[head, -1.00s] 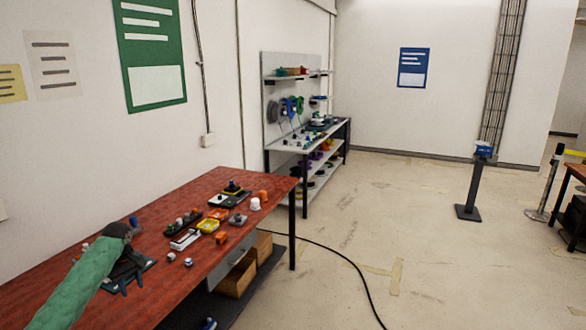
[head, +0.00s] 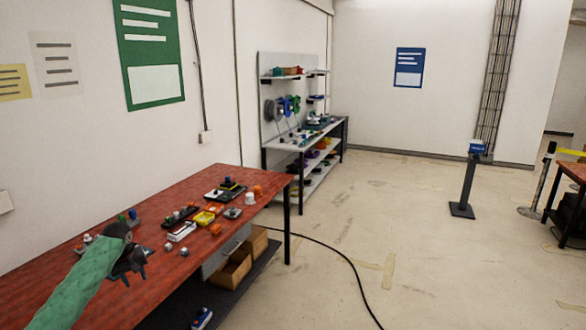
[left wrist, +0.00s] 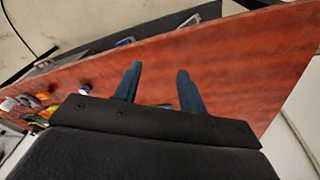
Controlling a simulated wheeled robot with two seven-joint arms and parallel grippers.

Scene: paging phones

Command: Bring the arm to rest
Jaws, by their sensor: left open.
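My left arm, in a green sleeve, comes in from the lower left of the head view. Its dark left gripper (head: 135,275) is over the near part of the red table (head: 60,265). In the left wrist view the two fingers of the gripper (left wrist: 156,85) stand apart with nothing between them, and the bare red tabletop (left wrist: 235,65) shows behind them. My right gripper is in neither view.
Several small items, among them a yellow tray (head: 204,218), a white cup (head: 250,198) and an orange piece (head: 216,229), lie on the table. Wooden boxes (head: 232,272) sit on its lower shelf. A dark post (head: 466,180) stands farther right.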

